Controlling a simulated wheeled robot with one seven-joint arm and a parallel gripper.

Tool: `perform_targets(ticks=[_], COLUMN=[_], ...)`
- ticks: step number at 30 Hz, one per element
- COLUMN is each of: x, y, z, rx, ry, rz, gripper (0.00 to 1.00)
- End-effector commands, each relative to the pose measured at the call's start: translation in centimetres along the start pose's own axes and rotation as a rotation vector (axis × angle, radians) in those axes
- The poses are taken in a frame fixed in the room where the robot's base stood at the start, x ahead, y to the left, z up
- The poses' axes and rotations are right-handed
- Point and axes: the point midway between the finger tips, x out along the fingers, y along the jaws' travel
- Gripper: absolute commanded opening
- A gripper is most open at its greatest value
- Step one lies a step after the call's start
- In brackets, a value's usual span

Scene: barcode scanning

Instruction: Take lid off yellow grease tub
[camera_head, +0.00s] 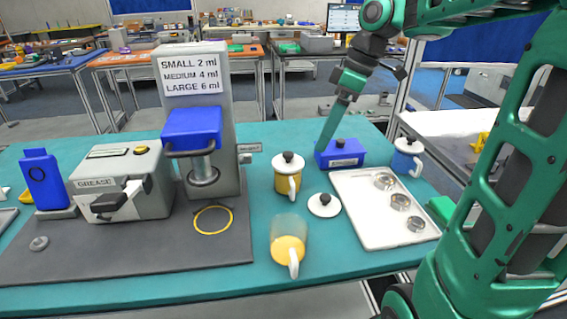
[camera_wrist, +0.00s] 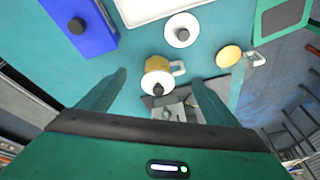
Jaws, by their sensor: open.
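The yellow grease tub (camera_head: 287,184) stands upright on the teal table with a white, black-knobbed lid (camera_head: 288,160) on top. In the wrist view, the tub (camera_wrist: 156,66) appears between and beyond my two spread fingers, with its handle to the right. My gripper (camera_head: 322,147) is open and empty, pointing down beside the blue box, behind and right of the tub in the head view. It also shows in the wrist view (camera_wrist: 158,78). A second white lid (camera_head: 323,205) lies loose on the table, right of the tub.
A clear mug with yellow contents (camera_head: 287,248) stands open in front. A blue box (camera_head: 341,153), a white tray (camera_head: 360,218) with round pieces and a blue lidded tub (camera_head: 407,157) are to the right. The grease machine (camera_head: 120,180) and dispenser (camera_head: 205,130) stand left.

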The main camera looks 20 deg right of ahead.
Motion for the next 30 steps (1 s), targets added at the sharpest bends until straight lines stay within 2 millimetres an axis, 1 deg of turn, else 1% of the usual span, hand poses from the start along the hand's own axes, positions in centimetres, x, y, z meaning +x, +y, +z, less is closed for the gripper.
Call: perform_targets(ticks=[1,3,6,9,11,18,21,26,30], x=[-0.2,-0.4,-0.7,-0.5,-0.1,3.4,4.3,5.2,6.9], y=[0.6,0.9,1.1,1.1,1.0,0.6,0.5,0.4,0.1], z=[-1.4,-2.8,-4.2,-4.9,-5.1,-5.3,-5.4,-5.4,-5.5], rx=[-0.105,-0.239,-0.372,-0.441,-0.457,-0.459,-0.46,-0.459,-0.458], ry=[0.011,0.027,0.044,0.054,0.057,0.056,0.057,0.055,0.055], rz=[-0.017,-0.038,-0.056,-0.068,-0.071,-0.073,-0.071,-0.07,-0.072], gripper=[0.84,0.84,0.84,0.84,0.84,0.84,0.84,0.84,0.84])
